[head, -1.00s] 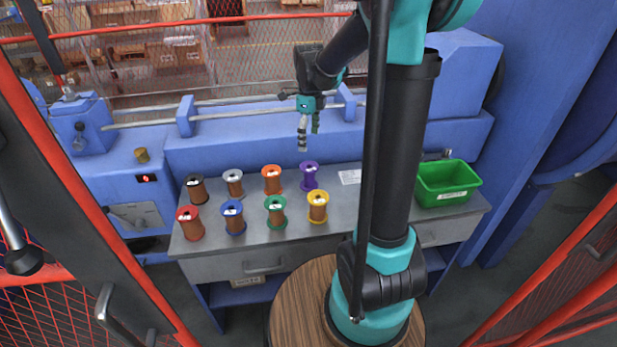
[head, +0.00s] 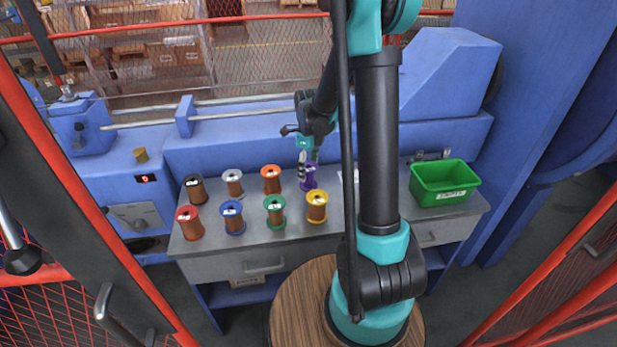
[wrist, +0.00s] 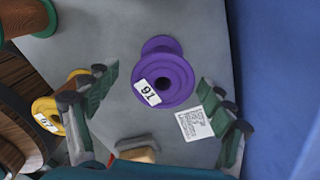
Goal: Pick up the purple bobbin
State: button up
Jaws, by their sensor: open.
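The purple bobbin (head: 308,181) stands upright at the back of the grey bench, at the right end of the rear row. In the wrist view the purple bobbin (wrist: 164,80) shows from above with a white label reading 91. My gripper (head: 304,164) is above it and partly covers it in the head view. In the wrist view my gripper (wrist: 160,103) is open, with one finger on each side of the bobbin in the picture. No contact with the bobbin shows.
The yellow bobbin (head: 317,207) stands close in front. Orange (head: 271,180), green (head: 275,212) and several other bobbins stand to the left. A white paper label (wrist: 195,123) lies beside the purple bobbin. A green bin (head: 444,184) sits at the bench's right end. The blue machine (head: 230,153) rises behind.

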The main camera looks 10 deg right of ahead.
jog(key=shift+w+f, duration=0.15)
jog(key=shift+f, duration=2.25)
jog(key=c, duration=1.3)
jog(key=shift+o, duration=0.2)
jog(key=shift+r, duration=0.1)
